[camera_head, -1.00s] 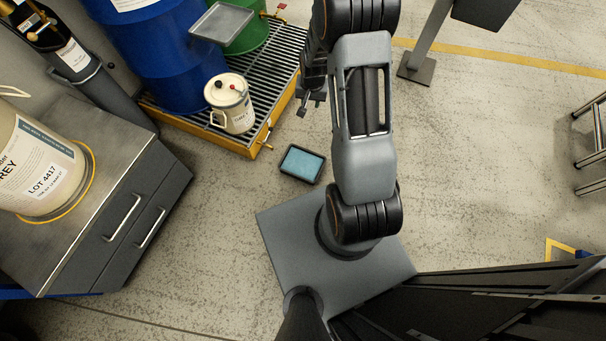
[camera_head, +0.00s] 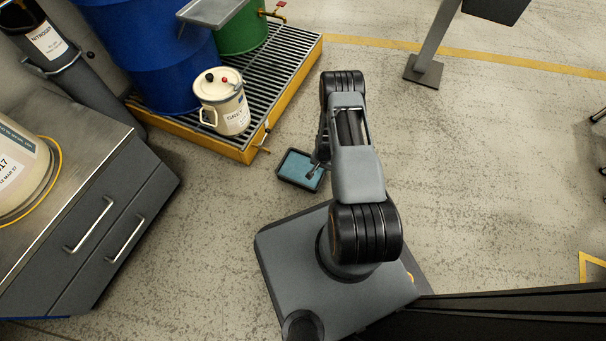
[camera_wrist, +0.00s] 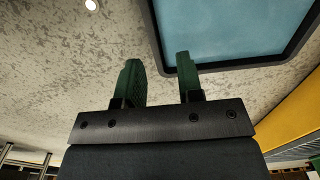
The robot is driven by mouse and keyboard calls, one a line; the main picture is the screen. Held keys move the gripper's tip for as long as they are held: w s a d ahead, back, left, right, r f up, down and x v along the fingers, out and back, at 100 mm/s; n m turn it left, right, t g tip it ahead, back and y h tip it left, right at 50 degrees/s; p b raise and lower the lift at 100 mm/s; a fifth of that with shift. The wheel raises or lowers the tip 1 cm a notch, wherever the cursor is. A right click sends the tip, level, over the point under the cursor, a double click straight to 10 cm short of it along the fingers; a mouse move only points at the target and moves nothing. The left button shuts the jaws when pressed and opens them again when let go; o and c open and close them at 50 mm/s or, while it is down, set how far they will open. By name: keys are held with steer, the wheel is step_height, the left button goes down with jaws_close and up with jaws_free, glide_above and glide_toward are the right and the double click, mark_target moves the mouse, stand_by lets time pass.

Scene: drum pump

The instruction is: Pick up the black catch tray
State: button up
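The black catch tray (camera_head: 291,169) lies on the floor in front of the yellow-edged grating, with pale blue inside it. In the wrist view the tray (camera_wrist: 166,58) fills the upper right, its dark rim near the right fingertip. My gripper (camera_wrist: 160,72) is open, with two green fingers apart and nothing between them. The right finger overlaps the rim in the picture; I cannot tell whether it touches. In the head view my gripper (camera_head: 316,170) is at the tray's right side, and my arm hides part of it.
A yellow spill pallet (camera_head: 245,154) with a grating stands just behind the tray. It bears a cream can (camera_head: 232,112), a blue drum (camera_head: 160,62) and a green drum (camera_head: 241,33). A grey drawer cabinet (camera_head: 110,225) is at the left. Open floor lies to the right.

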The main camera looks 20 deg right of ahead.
mark_target(323, 175)
steer(key=shift+s+d+f+b, duration=0.15)
steer(key=shift+f+b, duration=0.85)
steer(key=shift+f, duration=0.8)
steer(key=shift+s+f+b, duration=0.15)
steer(key=shift+f+b, duration=0.8)
steer(key=shift+f, duration=0.85)
steer(key=shift+r, duration=0.1)
jaws_close()
